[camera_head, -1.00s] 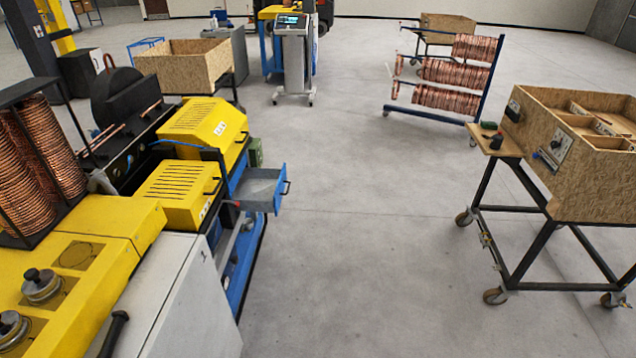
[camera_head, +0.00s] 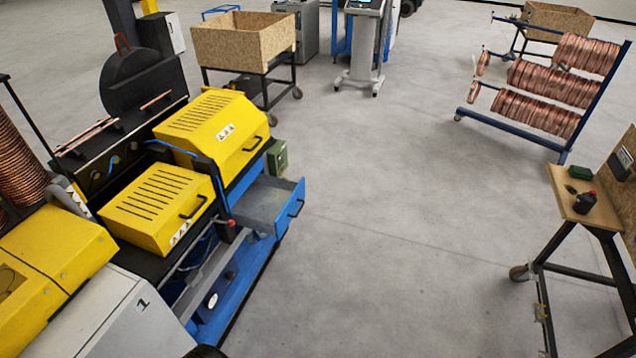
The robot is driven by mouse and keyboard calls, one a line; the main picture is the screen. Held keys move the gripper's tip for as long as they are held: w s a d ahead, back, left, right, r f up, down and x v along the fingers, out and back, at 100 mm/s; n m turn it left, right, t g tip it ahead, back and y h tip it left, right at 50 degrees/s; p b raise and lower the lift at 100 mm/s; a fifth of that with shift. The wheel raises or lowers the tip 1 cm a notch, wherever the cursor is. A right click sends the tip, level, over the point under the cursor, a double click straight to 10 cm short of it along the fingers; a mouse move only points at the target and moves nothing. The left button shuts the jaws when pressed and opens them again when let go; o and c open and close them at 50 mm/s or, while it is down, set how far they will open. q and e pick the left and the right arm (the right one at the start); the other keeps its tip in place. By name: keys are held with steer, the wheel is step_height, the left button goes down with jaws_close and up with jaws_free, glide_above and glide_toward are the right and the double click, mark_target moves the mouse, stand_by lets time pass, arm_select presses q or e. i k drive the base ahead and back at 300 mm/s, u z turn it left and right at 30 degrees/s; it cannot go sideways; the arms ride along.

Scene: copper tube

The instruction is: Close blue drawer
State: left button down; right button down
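The blue drawer (camera_head: 291,207) sticks out to the right from the side of the yellow and blue machine. It is pulled open, its grey inside shows and looks empty, and a dark handle is on its blue front. The machine has two yellow covers (camera_head: 210,125) above and behind the drawer, and a blue base frame (camera_head: 232,295) below. Neither of my grippers shows in the head view, so their state and their distance to the drawer cannot be seen.
A wheeled cart with a wooden top (camera_head: 575,195) stands at the right. A rack of copper coils (camera_head: 545,85) stands at the back right. A wooden crate on a cart (camera_head: 243,45) and a grey console (camera_head: 362,45) are behind. The floor (camera_head: 400,230) between is clear.

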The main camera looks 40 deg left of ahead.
mark_target(269, 204)
steer(key=u, duration=0.55)
steer(key=i, duration=1.25)
steer(key=u, duration=1.45)
steer(key=i, duration=0.55)
steer(key=u, duration=0.45)
